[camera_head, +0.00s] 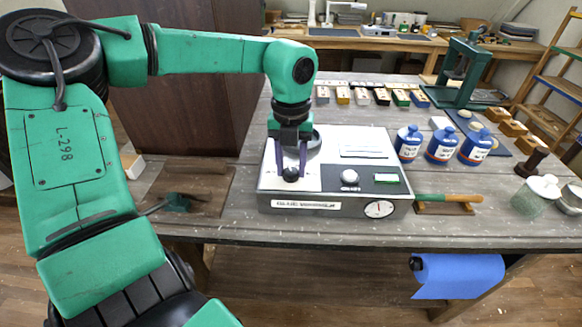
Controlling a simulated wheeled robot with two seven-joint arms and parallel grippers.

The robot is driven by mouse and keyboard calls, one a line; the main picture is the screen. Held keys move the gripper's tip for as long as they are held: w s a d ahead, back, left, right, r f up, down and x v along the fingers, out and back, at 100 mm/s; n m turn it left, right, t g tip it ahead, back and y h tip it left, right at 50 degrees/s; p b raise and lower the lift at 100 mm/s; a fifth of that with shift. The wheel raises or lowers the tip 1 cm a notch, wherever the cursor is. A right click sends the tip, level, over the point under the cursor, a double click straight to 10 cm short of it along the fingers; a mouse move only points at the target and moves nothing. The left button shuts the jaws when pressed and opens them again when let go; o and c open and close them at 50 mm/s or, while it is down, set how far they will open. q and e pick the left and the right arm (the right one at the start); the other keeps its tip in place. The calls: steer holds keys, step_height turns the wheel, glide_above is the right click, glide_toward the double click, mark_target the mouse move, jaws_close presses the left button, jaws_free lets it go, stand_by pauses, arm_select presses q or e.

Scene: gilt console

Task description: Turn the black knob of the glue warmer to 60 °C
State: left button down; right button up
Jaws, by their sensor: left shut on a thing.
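The glue warmer (336,184) is a white and grey box on the workbench, with a "GLUE WARMER" label and a round dial gauge (379,209) on its front. The black knob (291,175) is on the left part of its top. My left gripper (290,172) points down over the warmer, with its dark fingers shut on the black knob. The knob's scale is too small to read here, and the fingers hide part of the knob. My right gripper is not in view.
Blue bottles (442,146) stand right of the warmer. A green tool (178,202) lies on a brown mat at left. Small blocks (361,97) line up behind.

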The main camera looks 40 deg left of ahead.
arm_select(q)
steer(key=m+b, duration=0.1)
steer(key=m, duration=0.2)
steer(key=shift+m, duration=0.3)
steer(key=m, duration=0.3)
steer(key=shift+d+m+b, duration=0.1)
steer(key=shift+m+b, duration=0.2)
steer(key=shift+b, duration=0.05)
steer(key=m, duration=0.4)
steer(key=shift+w+r+m, duration=0.1)
steer(key=shift+r+m, duration=0.05)
steer(key=shift+m, duration=2.05)
steer(key=c, duration=0.7)
jaws_free()
steer(key=shift+o, duration=1.3)
